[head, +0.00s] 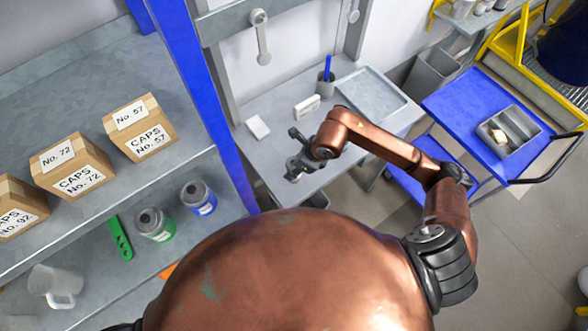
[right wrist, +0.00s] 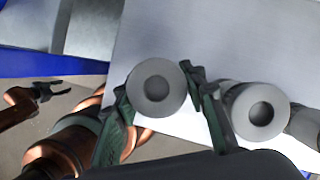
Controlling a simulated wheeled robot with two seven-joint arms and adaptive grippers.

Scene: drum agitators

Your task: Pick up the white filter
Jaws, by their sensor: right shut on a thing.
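My right gripper (head: 296,168) is over the near part of the grey bench. In the right wrist view its green-lined fingers (right wrist: 168,98) are shut on the sides of a pale grey, round filter with a dark centre hole (right wrist: 138,88). In the head view only a small pale bit shows at the fingertips. A second like round piece (right wrist: 242,115) is just right of the fingers, and part of another shows at the right edge. My left gripper (right wrist: 62,89) shows small at the left of the right wrist view, its fingers apart and empty. It is not visible in the head view.
The bench holds a white card (head: 257,127), a white box (head: 307,107), a cup with a blue marker (head: 325,86) and a grey tray (head: 372,98). A blue post (head: 205,100) separates it from shelves with cartons (head: 72,168). A blue cart (head: 462,112) stands right.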

